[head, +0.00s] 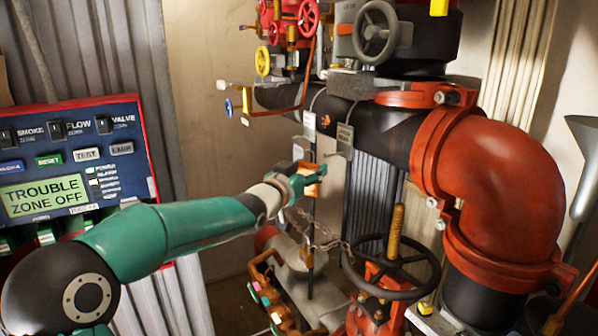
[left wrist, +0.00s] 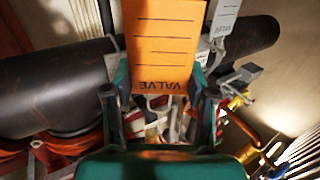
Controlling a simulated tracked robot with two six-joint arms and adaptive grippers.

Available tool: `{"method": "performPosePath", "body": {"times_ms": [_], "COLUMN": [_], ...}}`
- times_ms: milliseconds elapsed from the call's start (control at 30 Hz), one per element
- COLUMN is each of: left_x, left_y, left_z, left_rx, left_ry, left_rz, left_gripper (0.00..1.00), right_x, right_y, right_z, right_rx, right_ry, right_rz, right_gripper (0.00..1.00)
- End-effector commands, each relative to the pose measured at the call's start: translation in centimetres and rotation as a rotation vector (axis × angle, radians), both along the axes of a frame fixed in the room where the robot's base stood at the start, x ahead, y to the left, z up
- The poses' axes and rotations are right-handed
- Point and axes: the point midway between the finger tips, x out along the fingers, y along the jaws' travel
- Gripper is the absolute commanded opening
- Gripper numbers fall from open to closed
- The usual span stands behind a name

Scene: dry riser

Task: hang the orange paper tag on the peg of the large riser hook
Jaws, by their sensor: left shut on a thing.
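My left gripper (head: 296,178) is shut on the orange paper tag (head: 313,190), in front of the black riser pipe and a little below it. In the left wrist view the orange tag (left wrist: 165,45) stands up between the fingers, with dark lines and the word VALVE upside down. Two grey-white pieces hang at the black pipe: a narrow pale tag (head: 309,124) and a wider grey plate (head: 345,138), which may be the large riser hook. I cannot make out its peg. The orange tag appears apart from both. My right gripper is not in view.
A black handwheel (head: 391,268) with a brass stem and a chain (head: 322,240) lie below right of the gripper. A large red pipe elbow (head: 500,190) fills the right. A blue alarm panel (head: 75,165) stands at left.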

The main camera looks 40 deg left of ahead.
Motion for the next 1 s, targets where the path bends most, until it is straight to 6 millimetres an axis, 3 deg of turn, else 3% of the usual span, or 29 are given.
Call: {"method": "performPosePath", "body": {"times_ms": [633, 867, 1000], "left_x": [3.7, 5.0, 5.6], "left_y": [-1.7, -2.2, -2.5], "left_z": [-0.3, -0.3, -1.1], "left_rx": [0.0, 0.0, 0.0], "left_ry": [0.001, 0.002, -0.001], "left_rz": [-0.003, -0.003, -0.003], "left_gripper": [0.42, 0.42, 0.42], "right_x": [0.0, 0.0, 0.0], "right_y": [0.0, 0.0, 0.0], "right_z": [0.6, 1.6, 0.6], "right_rx": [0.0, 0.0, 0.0], "right_ry": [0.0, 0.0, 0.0], "right_rz": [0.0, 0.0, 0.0], "right_gripper": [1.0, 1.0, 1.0]}}
